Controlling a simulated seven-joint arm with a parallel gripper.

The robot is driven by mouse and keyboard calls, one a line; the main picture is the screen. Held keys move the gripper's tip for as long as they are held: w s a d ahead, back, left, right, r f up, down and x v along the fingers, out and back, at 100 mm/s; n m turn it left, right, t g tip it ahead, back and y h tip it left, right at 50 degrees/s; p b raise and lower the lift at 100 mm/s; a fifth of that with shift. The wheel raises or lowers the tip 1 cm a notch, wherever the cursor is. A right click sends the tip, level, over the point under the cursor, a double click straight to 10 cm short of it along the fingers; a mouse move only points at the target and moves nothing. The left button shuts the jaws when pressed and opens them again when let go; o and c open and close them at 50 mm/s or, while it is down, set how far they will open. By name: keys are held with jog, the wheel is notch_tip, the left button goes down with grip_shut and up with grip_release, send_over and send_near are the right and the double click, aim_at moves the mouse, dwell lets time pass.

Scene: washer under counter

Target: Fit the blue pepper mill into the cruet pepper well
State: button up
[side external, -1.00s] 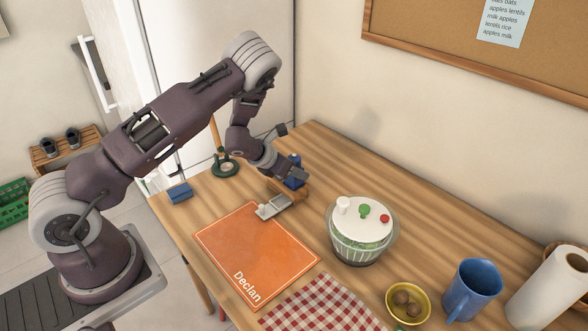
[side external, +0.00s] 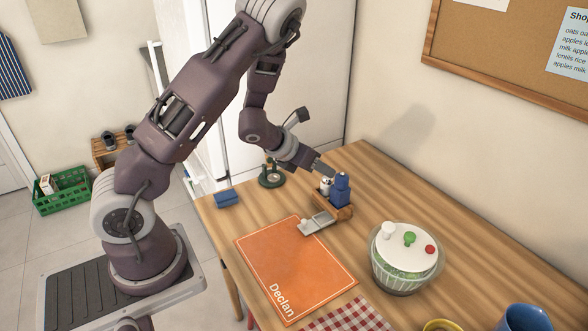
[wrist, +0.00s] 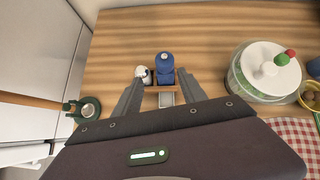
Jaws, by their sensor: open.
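The blue pepper mill (side external: 341,190) stands upright at the wooden cruet (side external: 346,213), beside a white-and-metal shaker (side external: 326,186). Its base is hidden by the cruet, so I cannot tell how deep it sits. In the wrist view the blue mill (wrist: 165,66) and the shaker (wrist: 143,74) stand side by side just beyond my fingers. My gripper (wrist: 160,88) is open and empty. In the side view my gripper (side external: 318,167) is above and to the left of the mill, apart from it.
A grey metal tray (side external: 317,222) lies in front of the cruet, at the orange mat (side external: 290,265). A salad spinner (side external: 405,262) stands to the right. A green round stand (side external: 271,179) and a blue block (side external: 227,198) are to the left. Bare wood lies behind the cruet.

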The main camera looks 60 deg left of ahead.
jog(key=s+d+r+n+y, duration=0.1)
jog(key=s+r+n, duration=0.1)
jog(key=r+n, duration=0.6)
jog(key=s+d+r+n+y, duration=0.1)
jog(key=s+r+n, duration=0.2)
jog(key=r+n, duration=0.45)
jog(key=s+d+r+n+g+h, duration=0.1)
jog(key=s+d+r+n, duration=0.1)
jog(key=s+d+n, duration=0.4)
jog(key=s+d+r+n+g+h, duration=0.1)
jog(key=s+d+r+n+g, duration=0.1)
jog(key=s+d+n, duration=0.5)
jog(key=s+n, duration=0.5)
jog(key=s, duration=0.4)
jog(key=shift+s+g+h, duration=0.3)
jog(key=shift+s, duration=0.05)
